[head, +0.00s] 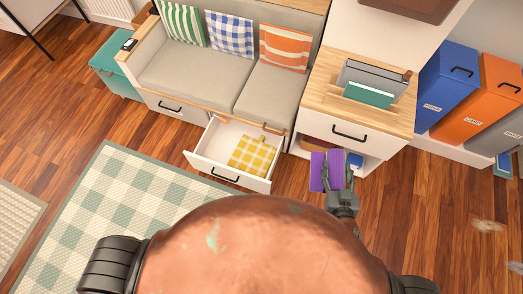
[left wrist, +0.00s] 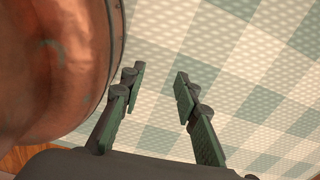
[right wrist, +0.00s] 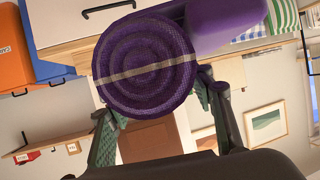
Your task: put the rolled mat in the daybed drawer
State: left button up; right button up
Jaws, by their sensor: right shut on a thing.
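The rolled mat (head: 318,172) is purple and stands roughly upright in my right gripper (head: 338,187), in front of the wooden-topped cabinet. In the right wrist view the mat's spiral end (right wrist: 145,62), with a pale band across it, sits between the fingers of the right gripper (right wrist: 158,97). The daybed drawer (head: 201,163) is pulled open under the seat, to the left of the mat. A yellow checked cloth (head: 254,156) lies in its right part. My left gripper (left wrist: 158,78) is open and empty above the rug; the head view does not show it.
The daybed (head: 190,77) holds several cushions. A second drawer (head: 175,106) beside the open one is closed. The cabinet (head: 350,133) has an open lower shelf behind the mat. Colored bins (head: 445,85) stand at right. A checked rug (head: 110,215) covers the floor at left.

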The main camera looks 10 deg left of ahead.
aim_at(216, 159)
jog(key=u, duration=1.3)
jog(key=i, duration=1)
